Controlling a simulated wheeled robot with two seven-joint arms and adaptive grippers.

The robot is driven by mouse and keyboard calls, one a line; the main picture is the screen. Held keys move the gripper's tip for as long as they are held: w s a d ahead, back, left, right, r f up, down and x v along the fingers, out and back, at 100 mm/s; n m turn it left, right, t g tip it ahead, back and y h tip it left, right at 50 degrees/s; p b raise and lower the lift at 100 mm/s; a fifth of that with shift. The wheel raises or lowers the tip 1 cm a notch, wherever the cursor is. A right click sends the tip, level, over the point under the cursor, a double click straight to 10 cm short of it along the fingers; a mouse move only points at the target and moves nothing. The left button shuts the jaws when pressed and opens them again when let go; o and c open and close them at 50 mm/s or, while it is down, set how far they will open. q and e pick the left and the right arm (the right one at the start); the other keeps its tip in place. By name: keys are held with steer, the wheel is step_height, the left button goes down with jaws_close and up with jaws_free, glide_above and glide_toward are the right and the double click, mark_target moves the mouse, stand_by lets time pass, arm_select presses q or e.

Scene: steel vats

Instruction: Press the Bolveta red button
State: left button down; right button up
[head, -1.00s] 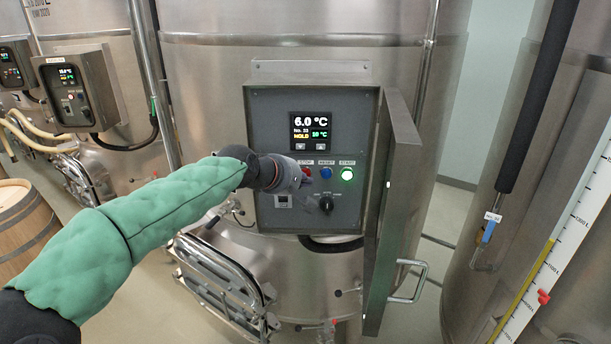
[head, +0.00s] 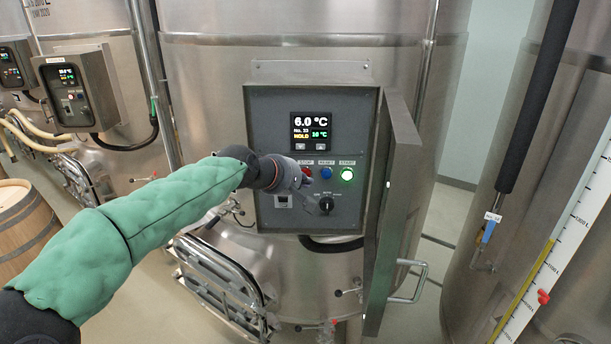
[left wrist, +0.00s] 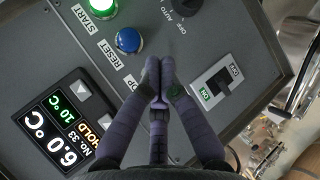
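The grey control panel (head: 270,130) on the middle steel vat has a red button (head: 307,171) under the STOP label, left of a blue RESET button (head: 326,172) and a lit green START button (head: 347,174). My left gripper (head: 304,183) is at the panel, just below and beside the red button. In the left wrist view, my left gripper (left wrist: 161,66) has its fingertips together, with nothing seen between them. They cover the spot beside the STOP label, so the red button is hidden there. I cannot tell whether they touch it. My right gripper is not in view.
The panel's open door (head: 392,210) stands out on the right. A black rotary knob (head: 326,204) and a small switch (left wrist: 215,83) sit below the buttons. The display (head: 312,131) reads 6.0 °C. A hatch frame (head: 220,280) is lower left.

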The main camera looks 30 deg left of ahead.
arm_select(q)
steer(key=shift+w, duration=0.15)
steer(key=shift+w+a, duration=0.2)
steer(key=shift+w, duration=0.1)
steer(key=shift+w+a, duration=0.15)
steer(key=shift+w, duration=0.1)
stand_by(1.0)
steer(key=shift+s+r, duration=0.1)
steer(key=shift+s+d, duration=0.35)
steer(key=shift+s, duration=0.25)
steer(key=shift+s+d+p, duration=0.2)
steer(key=shift+s+d, duration=0.2)
steer(key=shift+s, duration=0.35)
steer(key=shift+s+d+p, duration=0.15)
steer(key=shift+s+d, duration=0.2)
steer(key=shift+s, duration=0.35)
steer(key=shift+s+d+p, duration=0.2)
steer(key=shift+s+d, duration=0.2)
steer(key=shift+s, duration=0.35)
